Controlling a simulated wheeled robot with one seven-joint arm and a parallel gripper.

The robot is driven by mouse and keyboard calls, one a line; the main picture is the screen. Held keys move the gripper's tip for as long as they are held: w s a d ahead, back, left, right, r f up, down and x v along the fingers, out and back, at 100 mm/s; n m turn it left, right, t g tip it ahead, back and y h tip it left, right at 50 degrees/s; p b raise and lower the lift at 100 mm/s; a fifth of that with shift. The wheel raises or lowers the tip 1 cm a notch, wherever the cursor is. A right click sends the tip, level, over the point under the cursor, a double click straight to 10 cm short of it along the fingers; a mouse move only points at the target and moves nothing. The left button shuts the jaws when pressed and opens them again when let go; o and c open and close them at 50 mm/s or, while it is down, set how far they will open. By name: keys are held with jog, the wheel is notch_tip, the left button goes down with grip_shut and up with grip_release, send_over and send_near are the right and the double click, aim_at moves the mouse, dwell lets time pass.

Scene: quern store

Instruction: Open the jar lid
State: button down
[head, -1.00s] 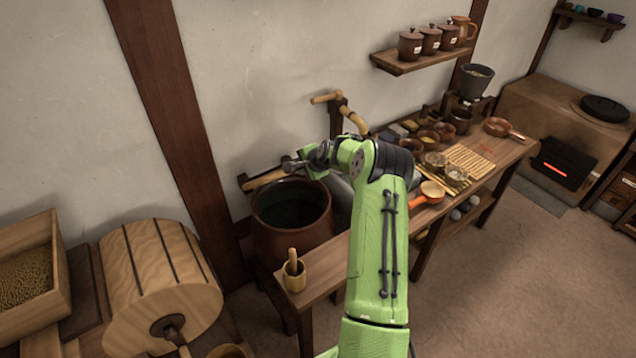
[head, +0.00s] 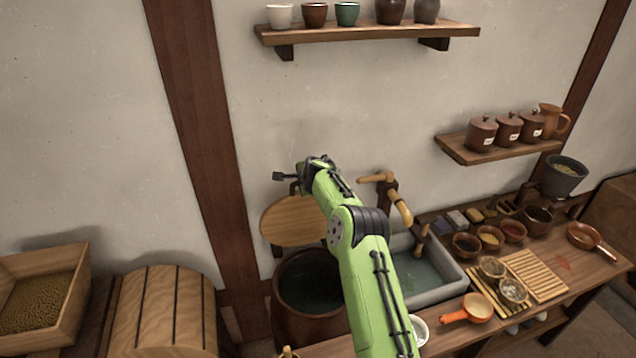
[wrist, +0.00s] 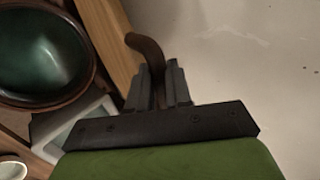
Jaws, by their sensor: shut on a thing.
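The jar (head: 310,312) is a large, dark brown round vessel beside the sink, its mouth uncovered and its inside dark green. The wrist view also shows its rim (wrist: 88,82). Its round wooden lid (head: 291,232) stands raised behind the mouth, in front of the wall. In the wrist view my gripper (wrist: 160,80) is shut on a curved brown handle (wrist: 147,46) by the lid's wooden edge (wrist: 106,35). In the head view my gripper (head: 283,177) is small, above the lid's top edge; the handle is hard to make out there.
A sink (head: 425,275) with a wooden spout (head: 400,208) is right of the jar. The counter beyond holds bowls and a slatted mat (head: 535,275). A wall shelf (head: 365,32) with cups is above. A dark post (head: 195,120) rises to the left.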

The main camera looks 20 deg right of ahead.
jog(key=shift+w+d+f, duration=0.1)
jog(key=shift+f, duration=0.35)
jog(key=c, duration=1.2)
grip_release()
jog(key=shift+c, duration=0.2)
jog(key=shift+o, duration=0.7)
jog(key=shift+w, duration=0.1)
jog(key=shift+r+b, duration=0.3)
jog(key=b+v, duration=0.4)
jog(key=v, duration=1.1)
jog(key=shift+r, duration=0.2)
